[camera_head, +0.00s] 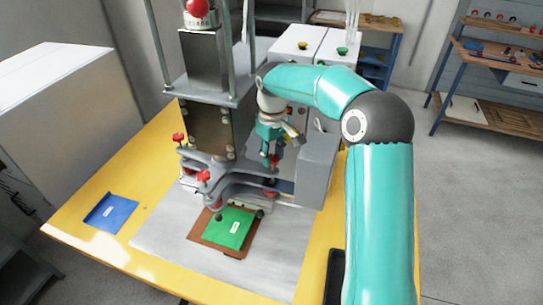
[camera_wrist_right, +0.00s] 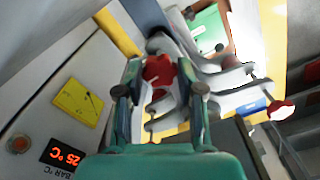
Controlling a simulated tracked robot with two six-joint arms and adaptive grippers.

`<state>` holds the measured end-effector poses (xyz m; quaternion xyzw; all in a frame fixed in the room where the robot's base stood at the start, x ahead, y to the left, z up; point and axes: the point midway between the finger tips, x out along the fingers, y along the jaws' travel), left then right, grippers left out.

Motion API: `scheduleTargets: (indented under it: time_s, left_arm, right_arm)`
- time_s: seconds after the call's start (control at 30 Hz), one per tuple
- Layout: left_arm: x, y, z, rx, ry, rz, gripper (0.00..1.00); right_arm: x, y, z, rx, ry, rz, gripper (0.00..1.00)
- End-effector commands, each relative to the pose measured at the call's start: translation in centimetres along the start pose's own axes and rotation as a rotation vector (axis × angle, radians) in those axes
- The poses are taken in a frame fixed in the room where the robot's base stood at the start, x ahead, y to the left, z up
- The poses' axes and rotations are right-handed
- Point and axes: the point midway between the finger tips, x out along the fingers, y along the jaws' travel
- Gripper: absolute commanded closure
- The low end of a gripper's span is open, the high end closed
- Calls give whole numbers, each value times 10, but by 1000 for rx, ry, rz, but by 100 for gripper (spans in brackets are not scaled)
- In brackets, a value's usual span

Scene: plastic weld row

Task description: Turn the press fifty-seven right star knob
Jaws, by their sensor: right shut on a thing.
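The press (camera_head: 207,130) is a grey metal machine with several red star knobs on its lower plates. My right gripper (camera_head: 273,158) reaches down at the right side of the press. Its fingers are shut on a red star knob (camera_head: 275,161), which they partly hide. In the right wrist view the same red knob (camera_wrist_right: 158,70) sits between the two fingertips of my right gripper (camera_wrist_right: 160,82). Other red knobs (camera_head: 203,176) stand on the left side of the press. My left gripper is not in view.
A green piece (camera_head: 229,228) lies in a brown frame (camera_head: 197,238) under the press. A blue folder (camera_head: 111,212) lies on the yellow table (camera_head: 75,213). A grey box (camera_head: 316,170) stands close to the right of my gripper. Shelves stand at the back right.

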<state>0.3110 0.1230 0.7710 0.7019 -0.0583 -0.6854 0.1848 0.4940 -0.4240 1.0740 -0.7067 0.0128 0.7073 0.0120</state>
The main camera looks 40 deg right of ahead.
Motion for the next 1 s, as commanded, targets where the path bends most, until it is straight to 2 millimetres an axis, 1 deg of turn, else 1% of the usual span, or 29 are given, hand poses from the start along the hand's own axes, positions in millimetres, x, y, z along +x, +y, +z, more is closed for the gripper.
scheduleTargets:
  time_s: [0.03,0.23,0.7,0.73,0.87,1.0]
  left_arm:
    - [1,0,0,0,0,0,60]
    - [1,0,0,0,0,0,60]
    - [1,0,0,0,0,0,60]
    - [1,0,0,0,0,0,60]
    - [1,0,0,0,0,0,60]
    - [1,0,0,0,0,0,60]
  right_arm:
    - [2,0,3,19,-12,-1,97]
    - [2,0,3,66,-12,-1,97]
    - [2,0,3,76,-13,-2,97]
    - [2,0,3,76,-13,-2,61]
    - [2,0,2,76,-9,-2,39]
    - [1,0,2,76,-6,-1,38]
